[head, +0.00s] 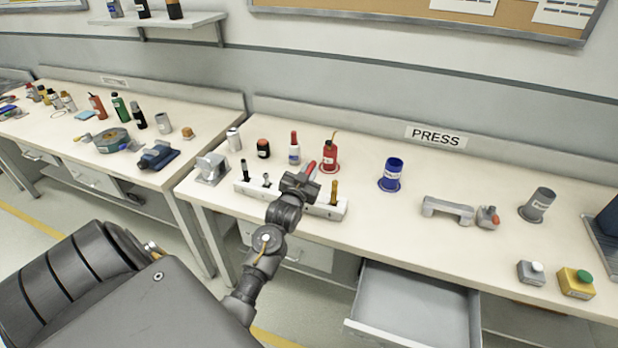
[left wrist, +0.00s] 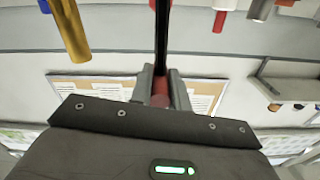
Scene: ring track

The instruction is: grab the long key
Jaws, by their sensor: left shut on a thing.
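My left gripper (head: 300,184) is at the white tool rack (head: 325,210) on the workbench. In the left wrist view its fingers (left wrist: 162,92) are shut on a long, thin dark rod with a red part between them; it looks like the long key (left wrist: 162,35). In the head view the gripper hides most of it. A black-handled tool (head: 245,169), a small grey one (head: 266,180) and a yellow one (head: 334,190) stand in the rack; the yellow one also shows in the left wrist view (left wrist: 72,32). My right gripper is out of view.
A blue cup (head: 392,174) and a grey handle-like part (head: 447,209) are to the right. An open drawer (head: 412,318) juts out below the bench front.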

